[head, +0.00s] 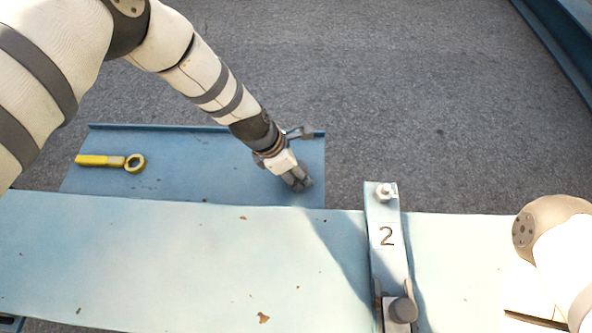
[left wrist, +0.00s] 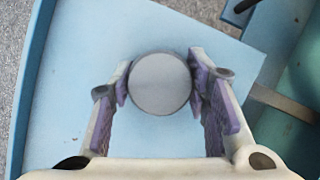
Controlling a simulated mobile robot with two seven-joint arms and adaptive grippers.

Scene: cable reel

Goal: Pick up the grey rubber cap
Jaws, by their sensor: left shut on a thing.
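The grey rubber cap (left wrist: 160,84) is a round grey disc between the two fingers of my left gripper (left wrist: 160,88) in the left wrist view. The purple finger pads touch it on both sides, so the gripper is shut on it. In the head view my left gripper (head: 298,182) is low over the right end of the blue tray (head: 220,170), and the cap is mostly hidden by the fingers. I cannot tell whether the cap is clear of the tray. My right gripper is not in view; only part of my right arm shows at the lower right.
A yellow ring wrench (head: 110,161) lies on the left of the tray. A pale blue beam (head: 180,250) runs across the front. Grey asphalt lies behind.

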